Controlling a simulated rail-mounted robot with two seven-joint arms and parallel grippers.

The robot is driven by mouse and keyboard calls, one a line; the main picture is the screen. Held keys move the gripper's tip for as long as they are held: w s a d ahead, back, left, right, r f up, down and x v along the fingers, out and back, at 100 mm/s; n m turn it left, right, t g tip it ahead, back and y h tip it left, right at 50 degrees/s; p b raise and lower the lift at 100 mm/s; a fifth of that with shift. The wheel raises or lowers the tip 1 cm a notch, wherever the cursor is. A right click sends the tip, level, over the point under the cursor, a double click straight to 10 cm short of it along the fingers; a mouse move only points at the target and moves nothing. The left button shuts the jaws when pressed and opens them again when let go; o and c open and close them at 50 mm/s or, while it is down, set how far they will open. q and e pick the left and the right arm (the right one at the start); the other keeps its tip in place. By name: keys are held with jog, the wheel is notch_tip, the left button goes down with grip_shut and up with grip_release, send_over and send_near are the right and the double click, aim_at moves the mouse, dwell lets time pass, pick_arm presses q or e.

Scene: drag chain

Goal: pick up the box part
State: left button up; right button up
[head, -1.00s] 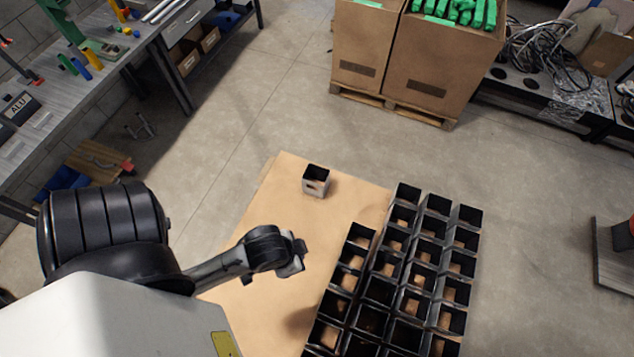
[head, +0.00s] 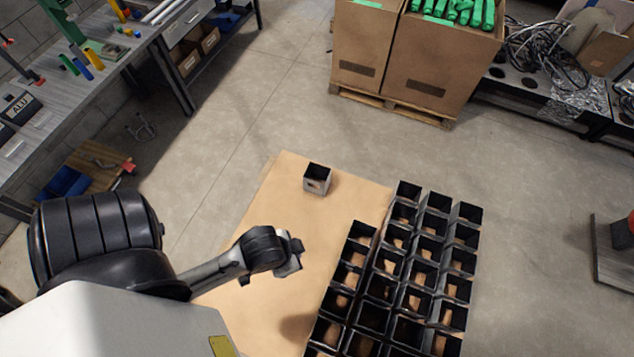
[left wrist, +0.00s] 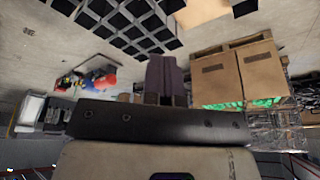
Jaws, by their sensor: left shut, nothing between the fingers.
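My right gripper is not in view.
Several rows of dark open boxes (head: 408,270) stand on the board's right side; they also show in the left wrist view (left wrist: 135,22). Large cardboard boxes (head: 418,62) stand on a pallet behind. A workbench (head: 100,75) is at the left. The board around the box part is clear.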

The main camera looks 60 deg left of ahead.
pick_arm(q)
jog(key=o, duration=0.6)
jog(key=shift+d, duration=0.1)
